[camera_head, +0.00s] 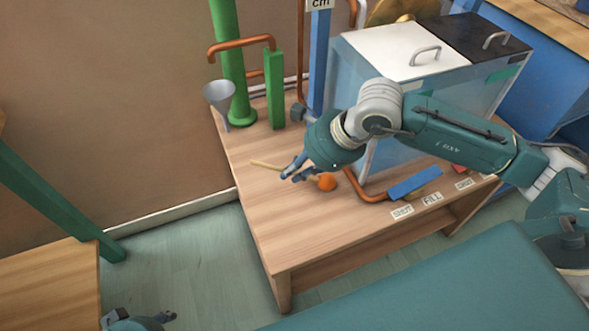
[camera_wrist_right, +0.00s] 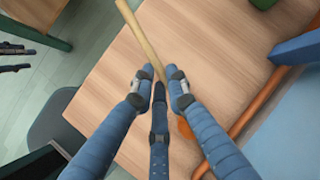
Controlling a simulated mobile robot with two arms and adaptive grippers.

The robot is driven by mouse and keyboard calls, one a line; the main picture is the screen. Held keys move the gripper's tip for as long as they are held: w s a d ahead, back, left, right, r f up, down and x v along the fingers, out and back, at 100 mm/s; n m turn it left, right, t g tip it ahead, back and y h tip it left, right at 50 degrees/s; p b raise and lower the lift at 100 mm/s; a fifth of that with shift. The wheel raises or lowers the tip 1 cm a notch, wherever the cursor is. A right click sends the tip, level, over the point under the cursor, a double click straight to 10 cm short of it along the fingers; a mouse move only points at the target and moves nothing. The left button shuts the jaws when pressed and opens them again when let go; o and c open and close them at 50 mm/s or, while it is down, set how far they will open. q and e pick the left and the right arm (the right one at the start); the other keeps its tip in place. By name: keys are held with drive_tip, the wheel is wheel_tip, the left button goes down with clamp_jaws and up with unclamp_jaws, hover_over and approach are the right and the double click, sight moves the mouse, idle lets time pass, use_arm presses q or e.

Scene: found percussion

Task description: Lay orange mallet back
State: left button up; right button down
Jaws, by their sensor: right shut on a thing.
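The orange mallet has a round orange head (camera_head: 326,181) and a pale wooden handle (camera_head: 266,165). My right gripper (camera_head: 292,172) is shut on the handle, low over the wooden table (camera_head: 262,212). In the right wrist view the handle (camera_wrist_right: 136,32) runs up and left from between the fingers (camera_wrist_right: 158,84). The orange head (camera_wrist_right: 185,128) is mostly hidden behind a finger there. I cannot tell if the mallet touches the tabletop. My left gripper (camera_head: 158,319) shows only in part at the bottom left, away from the table; its opening is unclear.
A clear tank with a white lid (camera_head: 400,48) stands behind my right arm. A copper pipe (camera_head: 362,188) and a blue block (camera_head: 414,182) lie right of the mallet. A grey funnel (camera_head: 219,95) and green posts (camera_head: 275,90) stand at the back left. The table's front left is bare.

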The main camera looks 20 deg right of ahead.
use_arm(q)
drive_tip(key=shift+w+f, duration=0.1)
drive_tip(key=shift+w, duration=0.05)
use_arm(e)
drive_tip(key=shift+f, duration=0.1)
drive_tip(key=c, duration=1.7)
unclamp_jaws()
use_arm(q)
drive_tip(key=shift+w+d, duration=0.1)
drive_tip(key=shift+w, duration=0.05)
